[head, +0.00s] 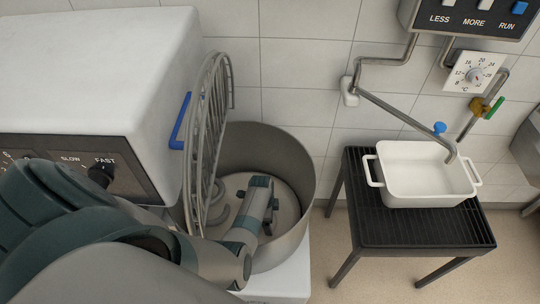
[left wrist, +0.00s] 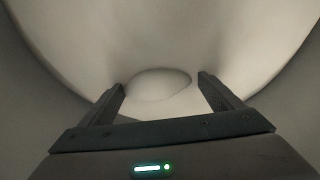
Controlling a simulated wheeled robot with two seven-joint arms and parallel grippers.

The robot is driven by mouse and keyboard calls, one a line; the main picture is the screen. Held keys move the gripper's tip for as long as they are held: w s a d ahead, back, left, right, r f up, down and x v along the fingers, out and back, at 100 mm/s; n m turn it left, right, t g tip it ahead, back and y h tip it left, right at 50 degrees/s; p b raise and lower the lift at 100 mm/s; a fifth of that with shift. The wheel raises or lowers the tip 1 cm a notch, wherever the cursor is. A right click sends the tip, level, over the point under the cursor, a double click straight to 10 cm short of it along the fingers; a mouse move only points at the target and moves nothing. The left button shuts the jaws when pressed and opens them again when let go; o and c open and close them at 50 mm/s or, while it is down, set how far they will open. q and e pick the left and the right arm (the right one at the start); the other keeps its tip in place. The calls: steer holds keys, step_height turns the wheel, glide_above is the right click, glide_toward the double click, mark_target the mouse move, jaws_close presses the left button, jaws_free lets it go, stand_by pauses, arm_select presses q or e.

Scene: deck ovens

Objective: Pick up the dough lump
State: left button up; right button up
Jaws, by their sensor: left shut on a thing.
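The dough lump (left wrist: 160,82) is pale and rounded. It shows between the two fingers of my left gripper (left wrist: 161,88) in the left wrist view, low inside the bowl. My left gripper is shut on it. In the head view my left gripper (head: 268,222) reaches down into the big metal mixer bowl (head: 299,165), and I cannot make out the lump there. My right gripper is in neither view.
A wire guard (head: 208,140) with a blue handle (head: 180,121) stands upright at the bowl's left, close to my left arm. The white mixer (head: 100,75) is behind it. Right of the bowl, a white basin (head: 413,163) sits on a black slatted stand (head: 390,228) under a tap.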

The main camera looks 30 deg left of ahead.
arm_select(q)
steer(key=shift+r, duration=0.1)
steer(key=shift+r, duration=4.95)
